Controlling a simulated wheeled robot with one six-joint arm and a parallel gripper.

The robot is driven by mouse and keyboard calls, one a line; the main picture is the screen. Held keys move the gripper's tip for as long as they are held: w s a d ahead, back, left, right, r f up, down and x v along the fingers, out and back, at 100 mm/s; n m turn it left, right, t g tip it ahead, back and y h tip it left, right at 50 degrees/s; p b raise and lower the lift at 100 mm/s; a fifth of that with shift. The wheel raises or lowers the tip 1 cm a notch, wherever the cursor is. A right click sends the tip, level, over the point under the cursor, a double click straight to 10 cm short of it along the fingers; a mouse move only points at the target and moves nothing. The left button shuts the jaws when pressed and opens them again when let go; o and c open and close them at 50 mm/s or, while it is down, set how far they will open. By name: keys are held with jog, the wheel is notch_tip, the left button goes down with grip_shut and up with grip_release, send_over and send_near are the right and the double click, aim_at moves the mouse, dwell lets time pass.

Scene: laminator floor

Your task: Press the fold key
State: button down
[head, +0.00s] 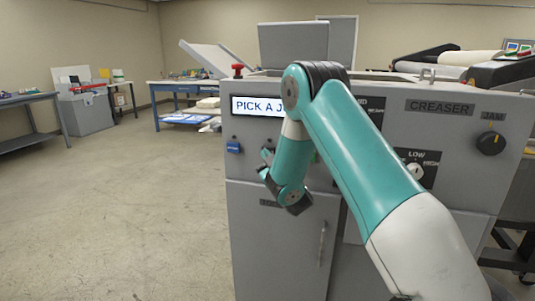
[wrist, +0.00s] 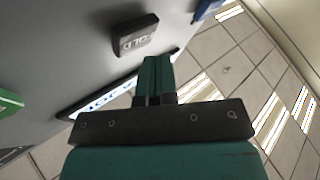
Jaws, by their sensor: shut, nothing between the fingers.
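In the wrist view the dark grey fold key (wrist: 137,36), with pale lettering that appears upside down, stands out from the grey machine panel. My gripper (wrist: 154,62) is shut and empty, its teal fingertips close to the key's edge in the picture. I cannot tell whether they touch it. In the head view my gripper (head: 264,173) is in front of the machine's left part, below the display (head: 256,106), which reads "PICK A J" before my arm covers the rest. My arm and gripper hide much of the panel there.
A blue key (head: 233,147) sits left of my gripper; a green key (wrist: 8,103) shows in the wrist view. A red knob (head: 238,70) stands on top of the machine. Open floor lies left; blue tables stand behind.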

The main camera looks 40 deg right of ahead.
jog(key=shift+w+d+r+p, duration=0.1)
jog(key=shift+w+d+p, duration=0.05)
jog(key=shift+p, duration=0.25)
jog(key=shift+w+d+p, duration=0.2)
jog(key=shift+p, duration=0.3)
jog(key=shift+w+d+p, duration=0.15)
jog(key=shift+d+p, duration=0.1)
jog(key=shift+p, duration=0.25)
dwell(0.6)
jog(key=shift+a+b, duration=0.1)
jog(key=shift+b, duration=0.2)
jog(key=shift+s+a+b, duration=0.45)
jog(key=shift+a+b, duration=0.05)
jog(key=shift+b, duration=0.5)
